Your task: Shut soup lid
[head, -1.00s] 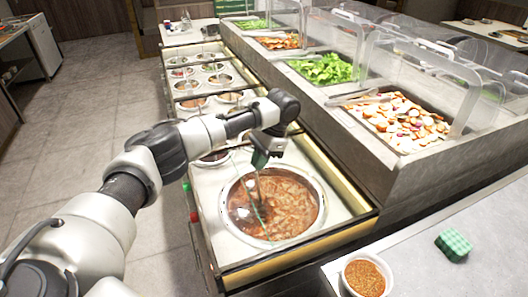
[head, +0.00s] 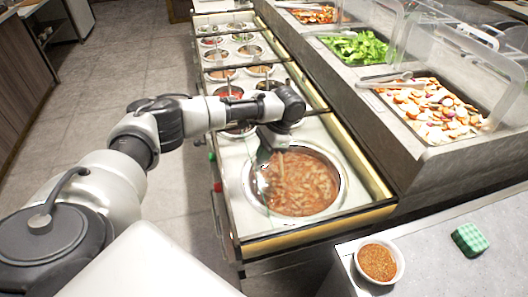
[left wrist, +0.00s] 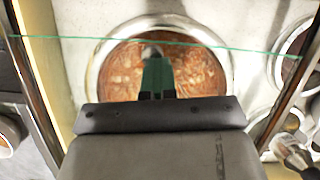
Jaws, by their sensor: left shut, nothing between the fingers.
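The soup well (head: 347,185) is a round metal-rimmed pot set in the counter, with reddish-brown soup (head: 305,190) showing. My left gripper (head: 262,158) is over the far left part of its rim, with its fingers shut and empty. In the left wrist view the green fingers (left wrist: 157,78) point over the soup, and a small grey rounded piece (left wrist: 152,50) shows at their tips. A thin green edge (left wrist: 230,49), like that of a clear pane, crosses the well there. I cannot clearly make out the lid's outline or whether the fingers touch it. My right gripper is out of view.
Several smaller round wells (head: 225,75) line the counter behind. Trays of chopped vegetables (head: 435,108) and leafy greens (head: 360,47) stand at right behind clear guards. A bowl of brown sauce (head: 378,262) and a green block (head: 469,239) sit on the near right counter.

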